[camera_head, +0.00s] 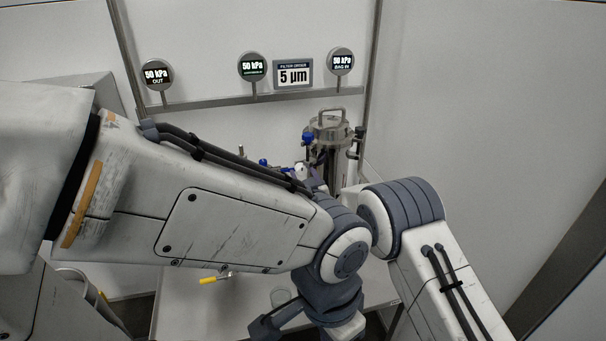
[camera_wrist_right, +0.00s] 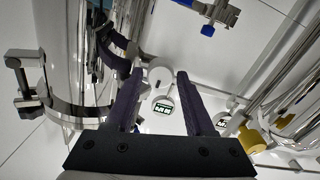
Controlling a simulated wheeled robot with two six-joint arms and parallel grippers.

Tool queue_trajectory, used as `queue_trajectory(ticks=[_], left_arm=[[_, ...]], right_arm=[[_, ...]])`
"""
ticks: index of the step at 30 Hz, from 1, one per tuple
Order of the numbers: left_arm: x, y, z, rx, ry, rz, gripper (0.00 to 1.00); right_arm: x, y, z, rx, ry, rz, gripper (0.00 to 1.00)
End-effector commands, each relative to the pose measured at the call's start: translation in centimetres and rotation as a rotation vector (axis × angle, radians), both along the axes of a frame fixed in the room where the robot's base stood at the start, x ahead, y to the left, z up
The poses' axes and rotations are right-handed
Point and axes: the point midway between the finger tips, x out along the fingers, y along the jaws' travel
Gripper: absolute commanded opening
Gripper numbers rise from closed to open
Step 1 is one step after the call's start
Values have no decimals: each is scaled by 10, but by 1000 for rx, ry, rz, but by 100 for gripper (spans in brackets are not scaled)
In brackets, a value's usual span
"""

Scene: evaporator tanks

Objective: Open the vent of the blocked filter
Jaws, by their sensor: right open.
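A steel filter housing (camera_head: 328,133) with a top handle and a blue knob (camera_head: 307,137) stands behind my arms in the head view, its lower part hidden. My right gripper (camera_head: 308,174) is small and partly hidden in front of it. In the right wrist view my right gripper (camera_wrist_right: 160,103) is open, with a finger on each side. A small white round knob (camera_wrist_right: 160,75) shows between the fingers, apparently not gripped; I cannot tell if it is the vent. A polished steel cylinder (camera_wrist_right: 65,70) stands left of the fingers. Dark parts of my left arm's end show at the bottom; its jaws are unclear.
Three round gauges (camera_head: 157,74) (camera_head: 252,67) (camera_head: 341,62) read 50 kPa. A "5 µm" sign (camera_head: 293,74) hangs between two. A yellow-handled valve (camera_head: 210,280) sits low. My arms crowd the centre.

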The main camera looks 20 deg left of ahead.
Motion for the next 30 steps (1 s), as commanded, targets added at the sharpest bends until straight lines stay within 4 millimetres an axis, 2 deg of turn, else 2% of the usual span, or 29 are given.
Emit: queue_trajectory(ticks=[2, 3, 5, 6, 7, 17, 30], left_arm=[[0, 0, 0, 0, 0, 0, 0], [0, 0, 0, 0, 0, 0, 0], [0, 0, 0, 0, 0, 0, 0], [0, 0, 0, 0, 0, 0, 0], [0, 0, 0, 0, 0, 0, 0], [0, 0, -6, 0, 0, 0, 0], [0, 0, -44, 0, 0, 0, 0]], right_arm=[[0, 0, 0, 0, 0, 0, 54], [0, 0, 0, 0, 0, 0, 46], [0, 0, 0, 0, 0, 0, 23], [0, 0, 0, 0, 0, 0, 8], [0, 0, 0, 0, 0, 0, 0], [0, 0, -1, 30, 19, 0, 0], [0, -1, -4, 288, 191, 1, 0]])
